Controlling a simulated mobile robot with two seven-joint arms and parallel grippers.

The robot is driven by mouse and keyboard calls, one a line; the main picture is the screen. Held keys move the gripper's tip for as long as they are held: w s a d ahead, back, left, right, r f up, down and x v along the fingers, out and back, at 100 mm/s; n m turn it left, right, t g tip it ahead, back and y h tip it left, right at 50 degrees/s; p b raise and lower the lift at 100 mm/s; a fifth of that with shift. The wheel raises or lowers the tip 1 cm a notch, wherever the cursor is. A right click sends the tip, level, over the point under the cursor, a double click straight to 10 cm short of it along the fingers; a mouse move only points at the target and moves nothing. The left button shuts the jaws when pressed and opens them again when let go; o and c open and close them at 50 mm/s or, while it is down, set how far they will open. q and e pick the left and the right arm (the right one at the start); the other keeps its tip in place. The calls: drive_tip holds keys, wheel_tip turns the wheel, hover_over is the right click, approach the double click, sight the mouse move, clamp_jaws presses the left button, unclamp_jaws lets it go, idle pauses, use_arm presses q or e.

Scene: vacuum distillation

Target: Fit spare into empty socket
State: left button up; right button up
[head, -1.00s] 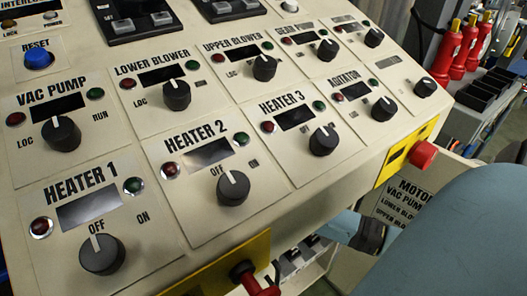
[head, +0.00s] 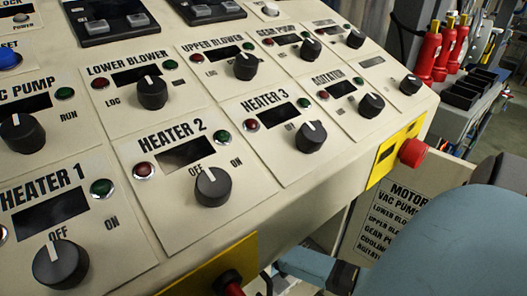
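I cannot make out a spare or an empty socket in the head view. The sloped beige control panel (head: 285,205) fills most of it. Its knobs all appear in place, among them the Heater 1 knob (head: 60,264), the Heater 2 knob (head: 213,187) and the Heater 3 knob (head: 311,137). Blue-grey links of my arm cover the lower right. No gripper fingers show, so I cannot see whether either gripper holds anything.
A red button (head: 412,152) sticks out from a yellow plate (head: 385,165) at the panel's right edge. Another red-and-black button (head: 230,281) is at the bottom. Red bottles (head: 442,52) and black bins (head: 466,94) stand on a grey bench at the upper right.

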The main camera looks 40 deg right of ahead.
wheel_tip(320, 180, down, 3)
drive_tip(key=shift+r+b, duration=0.1)
drive_tip(key=shift+b, duration=0.25)
drive_tip(key=shift+c, duration=0.3)
clamp_jaws()
drive_tip(key=o, duration=1)
unclamp_jaws()
drive_tip(key=shift+s+f, duration=0.1)
drive_tip(key=shift+f, duration=0.1)
drive_tip(key=shift+r, duration=0.1)
